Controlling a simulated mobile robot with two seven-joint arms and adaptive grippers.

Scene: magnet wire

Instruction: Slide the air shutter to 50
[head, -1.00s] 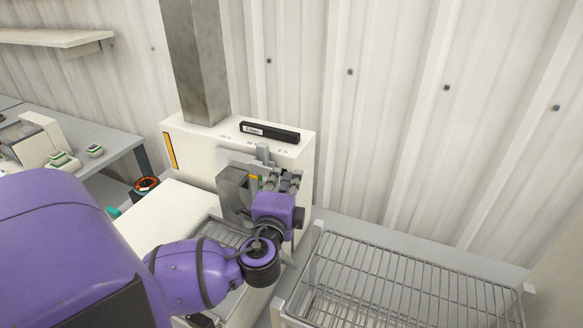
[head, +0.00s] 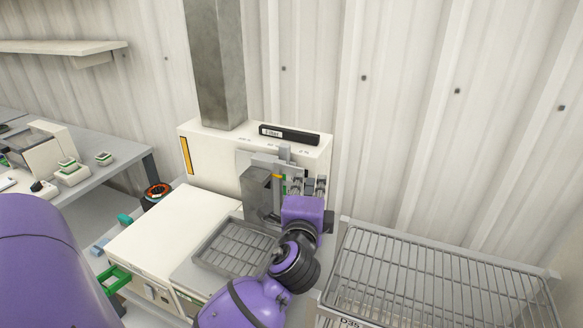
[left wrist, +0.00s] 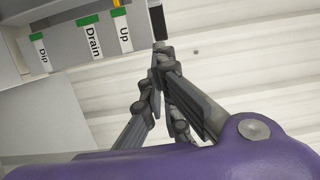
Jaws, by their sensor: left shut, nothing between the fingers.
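A black bar with a white label (head: 289,134) lies on top of the cream machine (head: 222,155), with small printed marks in front of it. It may be the air shutter; its label and marks are too small to read. My left gripper (head: 308,184) is shut and empty at the machine's front right, below and apart from the bar. In the left wrist view its closed fingers (left wrist: 161,50) are beside a grey panel (left wrist: 70,48) marked Dip, Drain and Up. A grey upright tab (head: 284,153) stands just behind the gripper. My right gripper is out of view.
A square metal duct (head: 216,65) rises from the machine's top left, against the corrugated wall. A wire basket (head: 252,243) sits in front of the machine. A large wire rack (head: 430,275) stands at the right. A bench with small devices (head: 125,166) is at left.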

